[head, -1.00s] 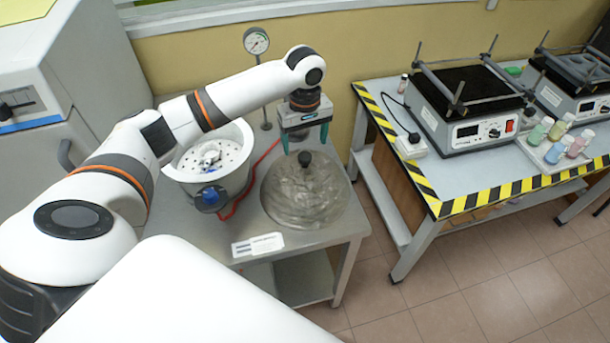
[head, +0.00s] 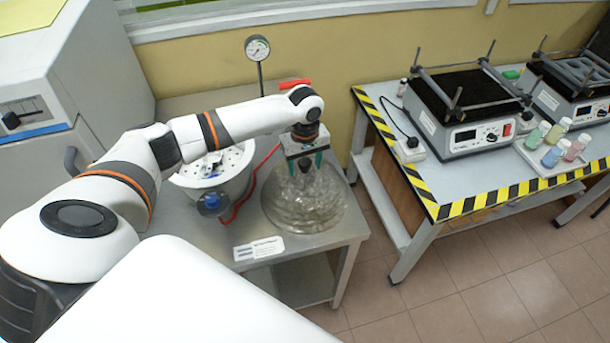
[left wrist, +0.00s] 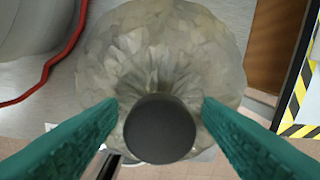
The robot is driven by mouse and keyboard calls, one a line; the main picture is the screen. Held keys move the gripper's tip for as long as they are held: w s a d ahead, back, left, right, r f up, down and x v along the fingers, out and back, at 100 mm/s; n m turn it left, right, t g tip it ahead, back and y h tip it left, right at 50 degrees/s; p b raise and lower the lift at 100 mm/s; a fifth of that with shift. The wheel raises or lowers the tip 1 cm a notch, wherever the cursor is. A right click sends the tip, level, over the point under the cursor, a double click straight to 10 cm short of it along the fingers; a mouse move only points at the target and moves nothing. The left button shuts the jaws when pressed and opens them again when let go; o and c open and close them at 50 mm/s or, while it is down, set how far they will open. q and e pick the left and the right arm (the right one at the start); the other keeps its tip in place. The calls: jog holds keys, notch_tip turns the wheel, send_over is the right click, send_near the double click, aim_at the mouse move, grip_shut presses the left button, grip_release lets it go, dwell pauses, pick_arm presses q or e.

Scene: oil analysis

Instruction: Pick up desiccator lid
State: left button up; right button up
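The desiccator lid (head: 290,212) is a clear, domed glass cover with a black knob on top. It rests on the metal side table, to the right of the white desiccator base (head: 228,172). My left gripper (head: 306,166) points down over the lid, its teal fingers on either side of the knob. In the left wrist view the black knob (left wrist: 160,129) sits between the two open fingers (left wrist: 160,103), with a gap on each side. The glass dome (left wrist: 172,55) spreads out below. My right gripper is not in view.
A red hose (head: 244,200) runs beside the base, near the lid. A pressure gauge (head: 257,48) stands behind on a post. A label card (head: 259,248) lies at the table's front. The right bench (head: 400,112) with hotplates stands across a gap.

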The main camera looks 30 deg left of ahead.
pick_arm(q)
jog(key=shift+s+f, duration=0.1)
jog(key=shift+s, duration=0.1)
grip_shut()
